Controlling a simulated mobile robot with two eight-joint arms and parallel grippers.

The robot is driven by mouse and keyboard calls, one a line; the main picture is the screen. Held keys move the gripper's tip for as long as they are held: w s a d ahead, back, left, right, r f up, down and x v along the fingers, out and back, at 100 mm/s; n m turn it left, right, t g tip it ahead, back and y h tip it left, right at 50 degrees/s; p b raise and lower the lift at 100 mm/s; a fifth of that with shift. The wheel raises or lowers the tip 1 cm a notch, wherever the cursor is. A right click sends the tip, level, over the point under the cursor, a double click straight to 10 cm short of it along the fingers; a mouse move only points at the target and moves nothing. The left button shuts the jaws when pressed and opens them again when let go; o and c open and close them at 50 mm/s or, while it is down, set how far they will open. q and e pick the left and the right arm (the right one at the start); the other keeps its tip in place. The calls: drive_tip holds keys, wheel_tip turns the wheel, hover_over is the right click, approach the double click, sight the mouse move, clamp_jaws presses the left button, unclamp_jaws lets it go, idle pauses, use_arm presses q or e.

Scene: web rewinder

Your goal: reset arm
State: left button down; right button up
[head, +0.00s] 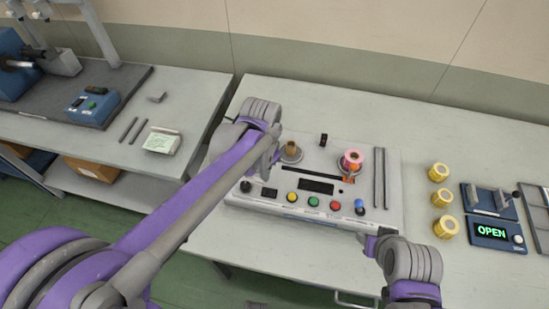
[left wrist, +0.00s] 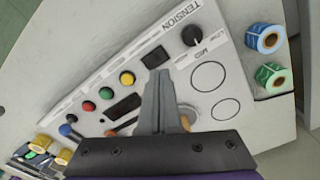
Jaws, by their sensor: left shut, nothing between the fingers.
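My left arm reaches from the lower left over the rewinder console (head: 328,209). Its gripper (head: 276,152) is beside the left spindle with a brown core (head: 291,148). In the left wrist view the left gripper's fingers (left wrist: 158,76) are together and empty, above the console's panel (left wrist: 200,50). My right gripper (head: 370,238) is at the console's front right corner; whether its fingers are open is unclear. The right spindle carries a pink roll (head: 353,159). Coloured buttons and a dark display (head: 316,186) line the console's front.
Yellow rolls (head: 442,199) stand right of the console, beside a blue device reading OPEN (head: 491,232). Blue and green rolls (left wrist: 268,38) stand beside the console in the left wrist view. A second bench (head: 60,135) is at the left. The table behind the console is clear.

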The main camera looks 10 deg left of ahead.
use_arm(q)
drive_tip(key=s+a+n+t, duration=0.2)
drive_tip(key=s+a+n, duration=0.1)
drive_tip(key=s, duration=0.3)
drive_tip(key=s+a+n+t, duration=0.3)
drive_tip(key=s, duration=0.4)
drive_tip(key=shift+a+t, duration=0.3)
drive_tip(key=shift+a, duration=0.05)
